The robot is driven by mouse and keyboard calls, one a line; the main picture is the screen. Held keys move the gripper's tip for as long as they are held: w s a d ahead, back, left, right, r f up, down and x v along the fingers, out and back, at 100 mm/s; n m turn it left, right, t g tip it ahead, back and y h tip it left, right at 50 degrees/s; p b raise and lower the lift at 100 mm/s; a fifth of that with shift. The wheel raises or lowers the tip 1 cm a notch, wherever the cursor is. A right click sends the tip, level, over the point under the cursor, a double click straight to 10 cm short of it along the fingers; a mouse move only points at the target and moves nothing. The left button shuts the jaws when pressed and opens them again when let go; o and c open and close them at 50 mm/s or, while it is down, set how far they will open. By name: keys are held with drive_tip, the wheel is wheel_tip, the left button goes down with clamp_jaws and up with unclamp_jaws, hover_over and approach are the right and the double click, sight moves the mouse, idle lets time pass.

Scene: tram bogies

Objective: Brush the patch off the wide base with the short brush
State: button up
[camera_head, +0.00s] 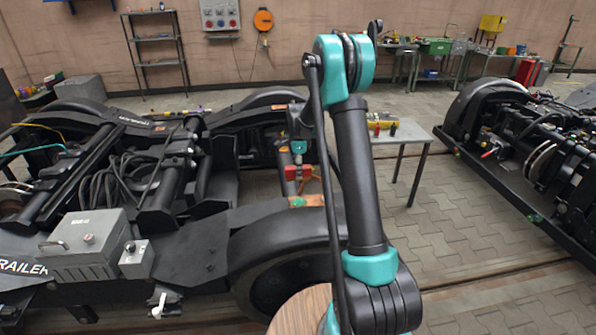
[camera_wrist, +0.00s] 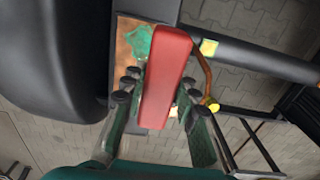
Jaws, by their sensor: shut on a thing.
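The short brush is a red block (camera_wrist: 167,75) in the wrist view, held between the dark fingers of my gripper (camera_wrist: 158,105). The same red brush also shows in the head view (camera_head: 297,172), below the teal wrist. The patch is a green, uneven smear (camera_wrist: 138,41) on a copper-brown flat surface (camera_wrist: 124,52), which I take for the wide base. In the head view the green patch (camera_head: 298,202) lies on the brown surface (camera_head: 315,200), just below the brush. The brush hides part of this surface; whether its bristles touch it I cannot tell.
A black bogie frame (camera_head: 205,245) with cables and a grey box (camera_head: 88,245) fills the left. A small grey table (camera_head: 410,134) with a yellow case (camera_head: 380,118) stands behind my arm. Another bogie (camera_head: 530,130) is at right.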

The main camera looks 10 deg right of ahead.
drive_tip(key=shift+f, duration=2.9)
drive_tip(key=shift+d+r, duration=0.15)
